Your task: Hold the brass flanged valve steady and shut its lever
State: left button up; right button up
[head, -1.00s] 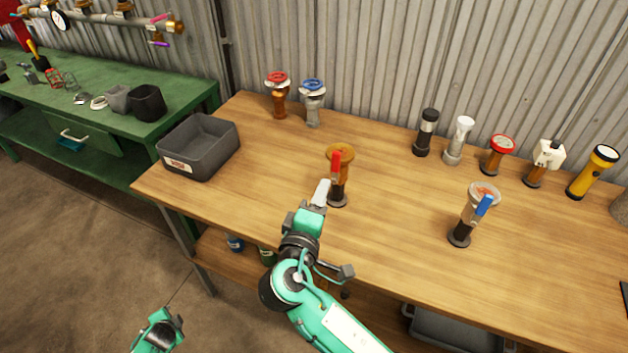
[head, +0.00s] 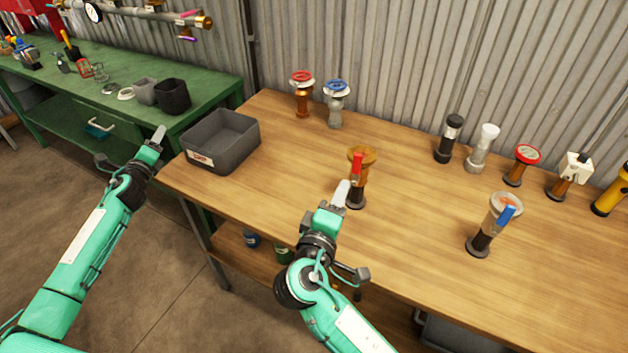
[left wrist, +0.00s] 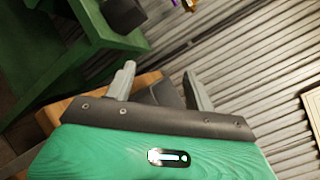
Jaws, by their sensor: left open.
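The brass flanged valve (head: 366,156) stands upright on the wooden workbench in the head view. Its red lever (head: 357,168) lies along the front of its body, pointing down. My right gripper (head: 342,192) is at the valve's lower left side, very close to it; whether its fingers grip the body is hidden by the angle. My left gripper (head: 157,136) is raised at the left, beside the grey bin and well away from the valve. In the left wrist view its two fingers (left wrist: 160,84) are spread with nothing held between them.
The grey bin (head: 246,153) stands at the bench's left end. A silvery valve with a blue lever (head: 503,215) stands to the right. Two wheel-handled valves (head: 336,104) and a row of torches and fittings (head: 482,149) stand at the back. Bench between them is clear.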

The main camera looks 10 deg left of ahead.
pick_arm(q)
jog(key=w+d+r+m+h, duration=0.15)
jog(key=d+m+h, duration=0.3)
jog(key=d, duration=0.95)
jog(key=w+d+m+h, duration=0.2)
jog(key=d+m+h, duration=0.3)
jog(key=d, duration=1)
jog(key=s+d+f+m+g+h, duration=0.1)
jog(key=s+d+m+g+h, duration=0.3)
jog(key=d, duration=0.7)
jog(key=s+d+f+m+g+h, duration=0.1)
jog(key=s+d+m+h, duration=0.1)
jog(key=s+d+m, duration=0.6)
jog(key=n, duration=0.2)
send_near(352, 193)
jog(key=shift+w+d+r, duration=1.2)
jog(key=shift+d, duration=0.2)
jog(key=shift+f, duration=0.7)
jog(key=x, duration=0.3)
jog(key=f+x, duration=0.1)
jog(key=x, duration=0.1)
jog(key=shift+w, duration=0.4)
jog(key=shift+x, duration=0.85)
jog(key=shift+c, duration=0.4)
